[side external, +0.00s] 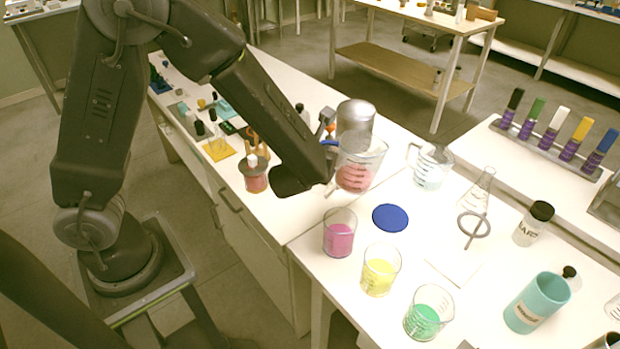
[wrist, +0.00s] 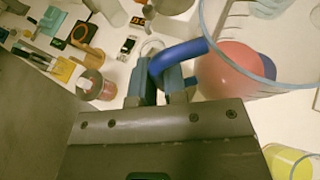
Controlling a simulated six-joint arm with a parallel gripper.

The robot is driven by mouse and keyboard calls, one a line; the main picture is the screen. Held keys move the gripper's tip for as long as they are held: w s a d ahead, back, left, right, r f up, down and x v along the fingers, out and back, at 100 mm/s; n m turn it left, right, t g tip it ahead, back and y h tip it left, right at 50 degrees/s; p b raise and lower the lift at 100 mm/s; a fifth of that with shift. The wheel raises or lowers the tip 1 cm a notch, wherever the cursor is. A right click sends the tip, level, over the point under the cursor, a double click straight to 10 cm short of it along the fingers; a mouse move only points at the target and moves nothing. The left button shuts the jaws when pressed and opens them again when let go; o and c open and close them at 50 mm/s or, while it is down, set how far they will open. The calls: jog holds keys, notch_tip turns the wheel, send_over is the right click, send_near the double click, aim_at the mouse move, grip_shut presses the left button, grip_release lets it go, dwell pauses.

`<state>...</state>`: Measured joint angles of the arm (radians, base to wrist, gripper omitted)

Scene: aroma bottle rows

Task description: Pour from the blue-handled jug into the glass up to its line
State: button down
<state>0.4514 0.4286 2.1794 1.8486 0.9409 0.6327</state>
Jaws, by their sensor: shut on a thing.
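The blue-handled jug (side external: 370,158) is clear with dark marks and holds red-pink liquid. It looks roughly upright near the table corner; I cannot tell its height above the table. My gripper (side external: 327,150) is shut on its blue handle, which shows between the fingers (wrist: 163,88) in the wrist view, with the jug's rim and red liquid (wrist: 224,68) to the right. Clear glasses with magenta (side external: 339,238), yellow (side external: 379,276) and green (side external: 428,318) liquid stand in front. I cannot tell which is the task's glass, and no fill line is clear.
A blue disc (side external: 390,217) lies right of the magenta glass. A clear jug (side external: 432,168), a flask (side external: 480,190), a ring (side external: 473,226), a black-capped bottle (side external: 535,223) and a teal cup (side external: 537,303) stand or lie to the right. A grey cylinder (side external: 356,115) is behind the held jug.

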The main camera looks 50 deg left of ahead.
aim_at(338, 145)
jog(key=d+r+m+h, duration=0.1)
jog(key=w+d+r+m+t+h, duration=0.1)
jog(key=r, duration=0.1)
jog(key=w+d+r+h, duration=0.1)
jog(key=r, duration=0.1)
jog(key=shift+w+m, duration=0.15)
jog(key=shift+m, duration=0.25)
jog(key=s+a+f+n+g+y, duration=0.25)
jog(key=s+a+f+n, duration=0.2)
jog(key=f, duration=0.25)
jog(key=s+a+f+n+g+y, duration=0.2)
jog(key=s+a+f+n+y, duration=0.15)
jog(key=s+f, duration=0.35)
jog(key=s+a+f+n+g+y, duration=0.1)
jog(key=s+a+n+g, duration=0.3)
jog(key=s, duration=0.5)
jog(key=s+a+f+n+g+y, duration=0.2)
jog(key=s+a+f+n+g, duration=0.2)
jog(key=s, duration=0.5)
jog(key=shift+a+f+g, duration=0.25)
jog(key=shift+a+g, duration=0.2)
jog(key=shift+a, duration=0.35)
